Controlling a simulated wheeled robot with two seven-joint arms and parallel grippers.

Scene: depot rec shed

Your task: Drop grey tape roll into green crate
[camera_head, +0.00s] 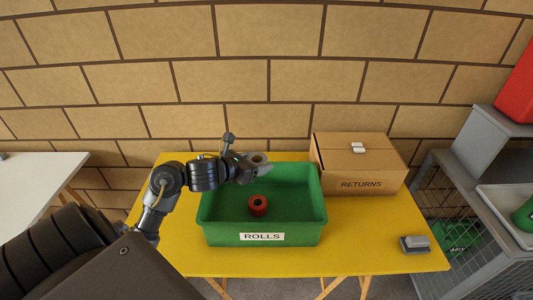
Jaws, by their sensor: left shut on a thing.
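The green crate (216,240), labelled ROLLS, stands on the yellow table. A red tape roll (258,206) lies inside it on the crate floor. My left gripper (262,162) is above the back part of the crate. It is shut on the grey tape roll (258,158), whose round hollow end shows a tan core. The grey roll is held above the crate and the fingers partly hide it. My right gripper is not in view.
A cardboard box (325,181) marked RETURNS stands right of the crate, with small white items on top. A grey block (414,244) lies at the yellow table's (370,255) right.

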